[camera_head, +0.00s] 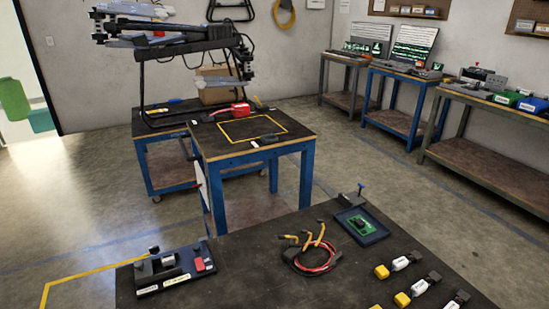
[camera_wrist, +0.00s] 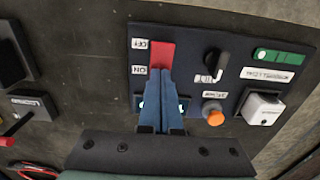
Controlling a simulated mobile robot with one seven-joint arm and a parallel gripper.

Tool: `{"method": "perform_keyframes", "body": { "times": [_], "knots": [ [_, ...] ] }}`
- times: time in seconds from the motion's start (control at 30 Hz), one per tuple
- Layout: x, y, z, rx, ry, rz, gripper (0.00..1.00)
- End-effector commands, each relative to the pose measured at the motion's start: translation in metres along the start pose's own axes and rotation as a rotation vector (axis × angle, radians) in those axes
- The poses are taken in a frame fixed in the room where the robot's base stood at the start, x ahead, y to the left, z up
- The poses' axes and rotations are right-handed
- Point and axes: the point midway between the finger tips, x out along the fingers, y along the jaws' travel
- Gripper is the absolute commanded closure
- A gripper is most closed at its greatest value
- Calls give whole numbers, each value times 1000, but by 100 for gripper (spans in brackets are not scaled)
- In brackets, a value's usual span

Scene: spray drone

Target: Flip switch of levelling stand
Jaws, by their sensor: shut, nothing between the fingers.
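In the wrist view a dark panel (camera_wrist: 195,50) carries a red rocker switch (camera_wrist: 161,53) with OFF and ON labels at its left. My gripper (camera_wrist: 166,76) is shut and empty, its blue fingers together. The fingertips overlap the lower end of the red switch in the picture; whether they touch it I cannot tell. The fingers hide part of the panel below the switch. In the head view a dark stand (camera_head: 152,284) with a red part (camera_head: 199,264) sits on the near table; whether it is the same panel is unclear. My gripper is not in the head view.
In the wrist view, right of the switch, are a black knob (camera_wrist: 222,62), an orange button (camera_wrist: 215,117) and a white block (camera_wrist: 261,108). In the head view, a cable bundle (camera_head: 312,257) and a green board in a tray (camera_head: 371,236) lie on the near table.

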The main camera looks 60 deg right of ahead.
Motion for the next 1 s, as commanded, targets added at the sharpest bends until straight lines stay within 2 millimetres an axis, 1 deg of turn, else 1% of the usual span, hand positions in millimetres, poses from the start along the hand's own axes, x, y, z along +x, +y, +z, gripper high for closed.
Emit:
{"method": "perform_keyframes", "body": {
  "times": [0.17,1.0],
  "knots": [
    [-10,0,0,0,0,0,100],
    [-70,0,0,0,0,0,100]
  ]
}}
